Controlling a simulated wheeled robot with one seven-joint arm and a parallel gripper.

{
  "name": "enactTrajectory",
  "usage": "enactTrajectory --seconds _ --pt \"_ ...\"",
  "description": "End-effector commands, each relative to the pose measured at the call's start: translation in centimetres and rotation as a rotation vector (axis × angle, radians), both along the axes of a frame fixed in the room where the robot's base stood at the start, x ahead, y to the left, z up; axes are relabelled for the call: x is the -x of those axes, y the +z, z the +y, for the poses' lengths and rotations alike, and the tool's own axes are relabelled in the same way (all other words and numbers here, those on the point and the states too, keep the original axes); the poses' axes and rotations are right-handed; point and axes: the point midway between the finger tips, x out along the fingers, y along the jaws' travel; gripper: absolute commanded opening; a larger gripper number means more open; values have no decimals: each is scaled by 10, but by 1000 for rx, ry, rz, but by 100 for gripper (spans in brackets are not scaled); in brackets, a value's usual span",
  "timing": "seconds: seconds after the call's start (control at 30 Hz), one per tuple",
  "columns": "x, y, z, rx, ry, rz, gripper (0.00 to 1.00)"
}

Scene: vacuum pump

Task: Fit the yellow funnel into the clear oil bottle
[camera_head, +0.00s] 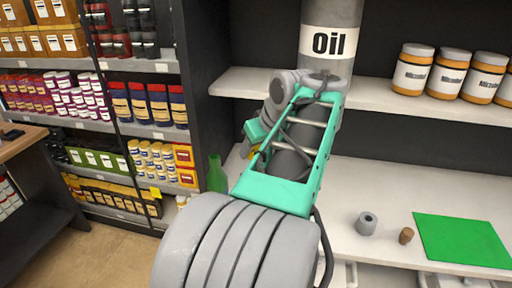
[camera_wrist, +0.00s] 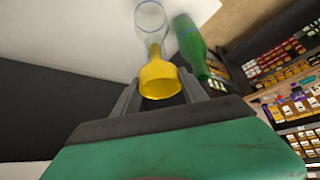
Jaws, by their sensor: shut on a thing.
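The yellow funnel (camera_wrist: 160,82) is between the two fingers of my gripper (camera_wrist: 160,88) in the wrist view, and the gripper is shut on it. Its narrow spout points away from the gripper, toward the clear oil bottle (camera_wrist: 150,18). The spout end overlaps the near end of the bottle in the picture; I cannot tell whether it is inside, touching or just in front. In the head view a small piece of yellow (camera_head: 255,153) shows beside my arm, which hides the clear bottle there.
A green bottle (camera_wrist: 188,42) stands close beside the clear bottle and also shows in the head view (camera_head: 216,174). A large Oil container (camera_head: 329,40) is on the upper shelf (camera_head: 385,98). A grey ring-like part (camera_head: 366,224), a brown cork (camera_head: 406,236) and a green mat (camera_head: 462,241) lie on the counter.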

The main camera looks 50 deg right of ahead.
Motion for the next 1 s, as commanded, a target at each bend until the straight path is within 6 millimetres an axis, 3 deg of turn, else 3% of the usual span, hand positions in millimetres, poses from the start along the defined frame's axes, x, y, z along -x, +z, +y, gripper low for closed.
enactTrajectory --seconds 0.87,0.9,1.0 --pt "0 -13 0 -2 0 0 11" --pt "0 -13 0 -2 0 0 54" --pt "0 -13 0 -2 0 0 62"
